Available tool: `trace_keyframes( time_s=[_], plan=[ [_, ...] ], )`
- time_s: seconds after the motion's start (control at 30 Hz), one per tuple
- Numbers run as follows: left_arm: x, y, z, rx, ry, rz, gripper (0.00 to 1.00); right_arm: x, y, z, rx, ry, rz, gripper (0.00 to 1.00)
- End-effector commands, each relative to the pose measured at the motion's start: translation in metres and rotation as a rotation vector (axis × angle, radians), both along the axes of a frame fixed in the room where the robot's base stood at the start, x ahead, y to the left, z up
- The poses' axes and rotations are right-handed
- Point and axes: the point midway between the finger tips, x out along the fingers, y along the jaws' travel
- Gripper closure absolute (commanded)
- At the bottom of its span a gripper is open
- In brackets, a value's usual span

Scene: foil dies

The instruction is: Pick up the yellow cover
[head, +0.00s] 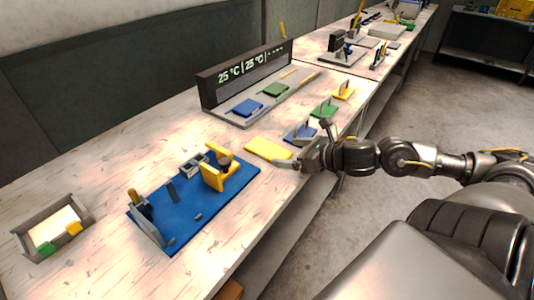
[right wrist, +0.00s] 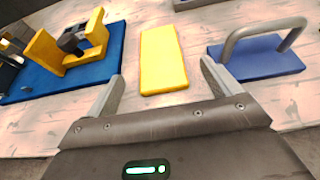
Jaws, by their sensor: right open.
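A flat yellow plate (head: 268,148), which looks like the yellow cover, lies on the wooden bench beside the blue base board. In the right wrist view the yellow plate (right wrist: 163,62) shows between and beyond my two fingertips. My right gripper (head: 304,146) is open and empty at the bench's front edge, close to the plate but not around it. A smaller yellow piece with a handle (head: 343,93) stands farther back along the bench. My left gripper is out of view.
A blue plate with a grey handle (right wrist: 258,56) lies right of the yellow plate. The blue base board (head: 197,210) with a yellow bracket (head: 231,172) is to the left. A green handled plate (head: 323,109), a display stand (head: 245,72) and a small tray (head: 78,209) are also on the bench.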

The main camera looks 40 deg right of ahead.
Motion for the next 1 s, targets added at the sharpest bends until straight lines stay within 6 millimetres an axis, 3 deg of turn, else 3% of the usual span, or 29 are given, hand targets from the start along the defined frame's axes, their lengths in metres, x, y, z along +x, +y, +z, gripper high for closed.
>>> trace_keyframes(
  time_s=[0.57, 1.0],
  plan=[
    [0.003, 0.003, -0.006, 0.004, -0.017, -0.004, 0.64, 0.015, 0.003, -0.009, -0.001, -0.001, -0.003, 0.11],
    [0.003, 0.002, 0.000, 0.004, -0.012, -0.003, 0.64, 0.049, 0.013, -0.023, 0.002, -0.004, -0.006, 0.11]
  ],
)
